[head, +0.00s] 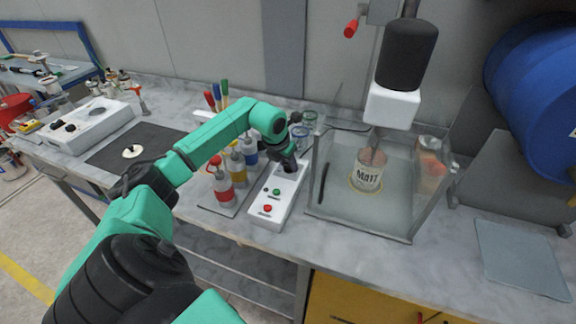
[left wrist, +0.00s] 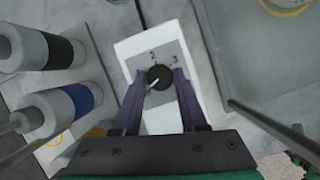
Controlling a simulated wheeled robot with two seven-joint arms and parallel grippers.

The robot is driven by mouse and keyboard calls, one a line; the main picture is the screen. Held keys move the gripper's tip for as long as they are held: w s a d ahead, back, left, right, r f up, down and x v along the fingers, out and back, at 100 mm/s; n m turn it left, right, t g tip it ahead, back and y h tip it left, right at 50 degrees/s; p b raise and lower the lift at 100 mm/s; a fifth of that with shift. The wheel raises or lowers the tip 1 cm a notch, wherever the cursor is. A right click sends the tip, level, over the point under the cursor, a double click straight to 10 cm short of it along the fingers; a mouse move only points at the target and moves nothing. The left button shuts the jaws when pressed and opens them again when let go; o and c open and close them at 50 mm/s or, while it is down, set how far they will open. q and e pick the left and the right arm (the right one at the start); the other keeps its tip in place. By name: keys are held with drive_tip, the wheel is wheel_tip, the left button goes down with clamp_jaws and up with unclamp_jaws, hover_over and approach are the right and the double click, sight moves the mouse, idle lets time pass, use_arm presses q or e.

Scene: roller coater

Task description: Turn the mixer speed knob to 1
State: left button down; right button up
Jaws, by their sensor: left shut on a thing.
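The white control box (head: 270,208) stands on the bench, with a green button and a red button at its near end. My left gripper (head: 288,166) is at the far end of this box. In the left wrist view, the black speed knob (left wrist: 160,77) sits on a grey dial plate (left wrist: 147,59) marked 2 and 3. The left gripper (left wrist: 160,88) is shut on the knob, a finger on each side. The knob's white pointer line points to the lower left, away from the 2 and 3. The 1 mark cannot be made out. My right gripper is out of view.
A clear tank (head: 403,222) holding a labelled can (head: 366,176) stands right of the box, under the mixer (head: 393,105). Bare bench lies in front of the tank.

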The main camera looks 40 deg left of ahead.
use_arm(q)
drive_tip(key=shift+a+f+m+h+b, duration=0.15)
drive_tip(key=shift+m+h+b, duration=0.25)
drive_tip(key=shift+m+b, duration=0.7)
drive_tip(key=shift+m+h+b, duration=0.35)
drive_tip(key=shift+m+h, duration=0.05)
drive_tip(key=shift+m, duration=0.5)
drive_tip(key=m, duration=0.1)
drive_tip(key=m+h, duration=0.1)
drive_tip(key=shift+w+a+r+m+b, duration=0.1)
drive_tip(key=shift+r+m+b, duration=0.1)
drive_tip(key=shift+m+b, duration=0.15)
drive_tip(key=shift+r+m+g+h, duration=0.1)
drive_tip(key=shift+m+g+h, duration=0.45)
drive_tip(key=shift+m, duration=1.4)
drive_tip(key=shift+a, duration=0.1)
drive_tip(key=shift+c, duration=2.2)
unclamp_jaws()
